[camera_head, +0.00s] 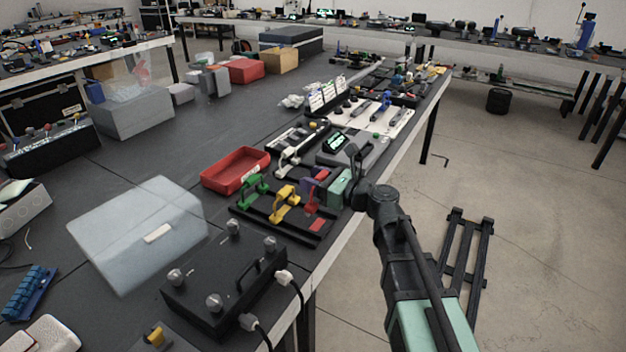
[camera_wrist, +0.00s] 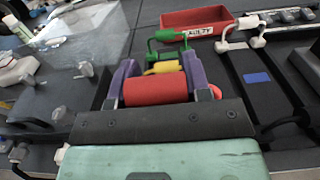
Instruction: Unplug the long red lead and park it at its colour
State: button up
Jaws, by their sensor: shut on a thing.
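A black rack (camera_head: 268,222) near the table's right edge carries a green lead (camera_head: 250,190), a yellow lead (camera_head: 285,204) and a red lead (camera_head: 311,203). A red colour patch (camera_head: 317,225) lies bare at its near right end. My gripper (camera_wrist: 155,88), with purple fingers, is shut on the red lead (camera_wrist: 155,90), whose thick red grip fills the space between the fingers. The yellow lead (camera_wrist: 165,67) and green lead (camera_wrist: 171,35) stand just beyond it. The red lead's lower ends are mostly hidden, so I cannot tell whether they are seated.
A red tray (camera_head: 236,183) stands behind the rack. A similar rack with white handles (camera_head: 287,160) and a blue patch (camera_wrist: 257,77) lies beside it. A black box with knobs (camera_head: 225,285) is in front. A pale translucent lid (camera_head: 135,250) lies left.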

jog(key=shift+f+b, duration=2.8)
jog(key=shift+f, duration=0.1)
jog(key=shift+f+b, duration=1.4)
jog(key=o, duration=1)
jog(key=shift+s, duration=0.1)
jog(key=v, duration=1)
jog(key=shift+s+d+r, duration=0.1)
jog(key=shift+d, duration=0.25)
